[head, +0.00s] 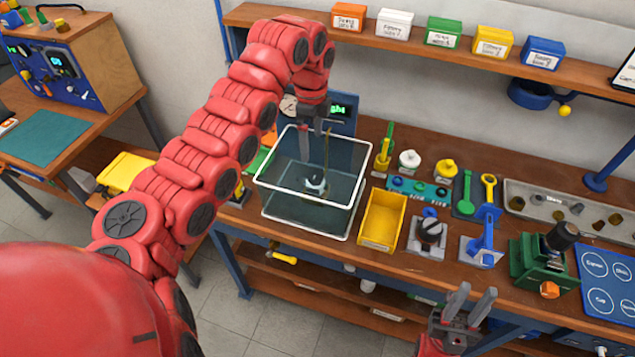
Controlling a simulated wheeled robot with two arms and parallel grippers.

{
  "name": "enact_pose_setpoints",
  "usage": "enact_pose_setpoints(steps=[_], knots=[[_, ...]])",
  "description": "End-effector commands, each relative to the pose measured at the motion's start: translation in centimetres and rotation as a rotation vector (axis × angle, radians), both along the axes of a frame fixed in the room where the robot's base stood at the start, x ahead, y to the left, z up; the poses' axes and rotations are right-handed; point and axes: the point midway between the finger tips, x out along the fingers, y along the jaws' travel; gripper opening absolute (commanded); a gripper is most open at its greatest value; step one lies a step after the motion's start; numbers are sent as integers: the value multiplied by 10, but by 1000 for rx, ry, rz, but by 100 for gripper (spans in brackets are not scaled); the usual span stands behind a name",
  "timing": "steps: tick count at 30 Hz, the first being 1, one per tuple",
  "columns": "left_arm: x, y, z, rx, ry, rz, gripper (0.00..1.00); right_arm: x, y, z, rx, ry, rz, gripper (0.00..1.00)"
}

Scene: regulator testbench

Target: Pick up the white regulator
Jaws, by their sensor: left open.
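A white, rounded regulator-like part (409,159) stands on the wooden workbench (385,270), right of the glass tank. A similar yellow part (445,169) is next to it. My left gripper (311,130) is open and points down over the clear glass tank (264,180). A small white and dark object (316,185) lies low in the tank, below the fingers, seen through the glass. I cannot tell whether the fingers touch anything. My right gripper (471,303) is open and empty in front of the bench's front edge, at the bottom.
A yellow bin (382,220), a grey clamp fixture (428,234), a blue fixture (484,240) and a green vise (541,262) crowd the bench front. A grey tray (530,196) holds small parts. A shelf (400,32) with labelled boxes hangs above. A side table stands left.

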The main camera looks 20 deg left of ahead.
Motion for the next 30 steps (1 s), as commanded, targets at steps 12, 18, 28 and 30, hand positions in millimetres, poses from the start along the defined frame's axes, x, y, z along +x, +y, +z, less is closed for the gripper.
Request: enact_pose_setpoints(steps=[12,18,28,30], knots=[[1,-4,-57,-9,-3,1,100,0,0,11,0,0,0,33],[1,-3,-86,-6,-4,2,100,0,0,17,0,0,0,33],[2,-1,-115,-1,-2,2,100,0,0,35,0,0,0,33],[3,-3,-121,-1,0,0,100,0,0,45,0,0,0,33]])
